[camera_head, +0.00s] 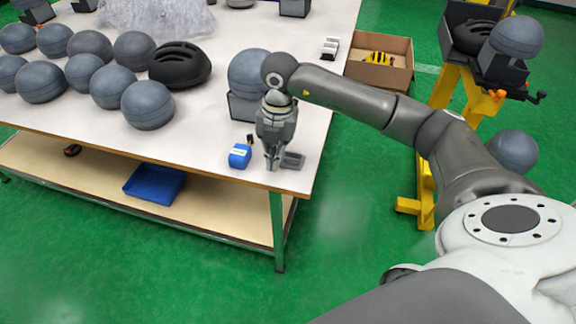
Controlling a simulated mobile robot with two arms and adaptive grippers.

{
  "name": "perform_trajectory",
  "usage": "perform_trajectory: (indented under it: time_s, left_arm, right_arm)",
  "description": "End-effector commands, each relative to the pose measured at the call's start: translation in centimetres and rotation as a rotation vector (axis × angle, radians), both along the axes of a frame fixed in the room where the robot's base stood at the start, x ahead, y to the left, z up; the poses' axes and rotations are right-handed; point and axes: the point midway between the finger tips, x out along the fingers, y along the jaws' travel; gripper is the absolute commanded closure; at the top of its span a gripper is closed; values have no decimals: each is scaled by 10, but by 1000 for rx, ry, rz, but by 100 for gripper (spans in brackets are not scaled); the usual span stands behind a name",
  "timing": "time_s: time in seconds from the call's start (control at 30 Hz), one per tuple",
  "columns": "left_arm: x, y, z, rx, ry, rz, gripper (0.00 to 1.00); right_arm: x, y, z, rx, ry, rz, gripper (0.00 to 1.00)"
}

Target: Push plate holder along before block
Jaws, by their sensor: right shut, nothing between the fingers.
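My right gripper (272,162) points down at the white table's (215,140) near right corner, its fingers shut and empty. A small flat dark-grey piece (293,160), which may be the plate holder, lies just right of the fingertips; I cannot tell if they touch. A blue block (240,157) with a white label lies left of the fingers, apart from them, near the front edge. A small black piece (250,139) stands behind the block. My left gripper is not in view.
A grey headform (248,72) sits in a dark box (240,106) just behind the gripper. Several headforms and a black helmet (180,65) fill the table's left. Small grey-white parts (330,47) lie behind. A yellow stand (427,180) and cardboard box (398,74) are right.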

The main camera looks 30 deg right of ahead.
Motion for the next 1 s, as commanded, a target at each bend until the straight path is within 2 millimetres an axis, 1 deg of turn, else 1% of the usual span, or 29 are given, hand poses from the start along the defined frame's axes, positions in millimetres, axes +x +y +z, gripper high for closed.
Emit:
perform_trajectory:
  time_s: [0.03,0.1,0.17,0.27,0.37,0.6,0.7,0.73,0.8,1.0]
  left_arm:
    - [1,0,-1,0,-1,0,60]
    - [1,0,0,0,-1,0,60]
    - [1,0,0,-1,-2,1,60]
    - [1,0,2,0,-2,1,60]
    - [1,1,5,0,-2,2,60]
    - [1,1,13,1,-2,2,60]
    - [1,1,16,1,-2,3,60]
    - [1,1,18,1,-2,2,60]
    - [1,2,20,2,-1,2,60]
    - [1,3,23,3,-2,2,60]
  right_arm:
    - [0,-12,3,-43,4,-23,100]
    - [0,-22,5,-81,10,-44,100]
    - [-1,-27,3,-96,13,-53,100]
    - [-1,-27,-7,-100,16,-55,100]
    - [-2,-27,-24,-98,18,-54,100]
    - [-2,-26,-77,-95,18,-53,100]
    - [-1,-27,-96,-96,15,-53,100]
    - [5,-32,-92,-96,11,-56,100]
    - [11,-40,-91,-96,11,-55,100]
    - [22,-52,-92,-95,13,-52,100]
